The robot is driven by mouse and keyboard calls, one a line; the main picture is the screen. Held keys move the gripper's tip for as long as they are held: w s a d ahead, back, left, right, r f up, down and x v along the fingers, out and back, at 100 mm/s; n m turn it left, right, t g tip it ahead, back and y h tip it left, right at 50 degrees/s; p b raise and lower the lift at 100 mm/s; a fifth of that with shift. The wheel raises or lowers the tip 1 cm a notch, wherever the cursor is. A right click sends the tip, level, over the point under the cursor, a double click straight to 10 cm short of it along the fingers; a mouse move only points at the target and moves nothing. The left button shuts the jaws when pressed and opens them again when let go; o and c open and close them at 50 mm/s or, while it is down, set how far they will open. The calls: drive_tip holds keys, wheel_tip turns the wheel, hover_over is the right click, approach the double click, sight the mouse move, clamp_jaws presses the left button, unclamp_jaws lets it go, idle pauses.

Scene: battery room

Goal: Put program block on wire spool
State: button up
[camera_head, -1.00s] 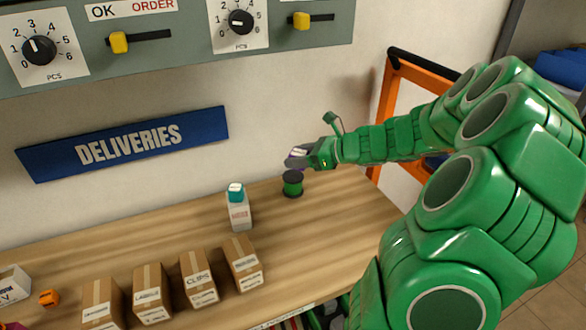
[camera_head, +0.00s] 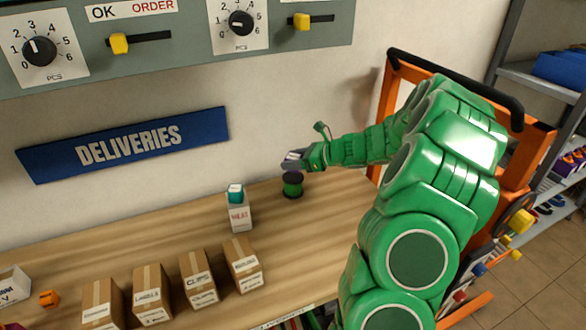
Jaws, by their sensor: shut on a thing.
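The wire spool (camera_head: 293,186) is a small upright spool with green wire and dark ends, standing on the wooden table near the wall. My gripper (camera_head: 291,162) comes in from the right, just above the spool. It is shut on the program block (camera_head: 292,156), a small thing with a pale label and a purple edge, mostly covered by the fingers. The block is over the spool's top; I cannot tell whether they touch.
A white box (camera_head: 239,218) with a teal block (camera_head: 235,192) on it stands left of the spool. Several cardboard boxes (camera_head: 198,280) line the table's front. An orange cart frame (camera_head: 388,88) stands right.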

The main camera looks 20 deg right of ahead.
drive_tip(key=shift+w+d+f, duration=0.1)
drive_tip(key=shift+w+f, duration=0.25)
drive_tip(key=shift+f, duration=1.5)
drive_tip(key=shift+f, duration=0.15)
drive_tip(key=o, duration=1.1)
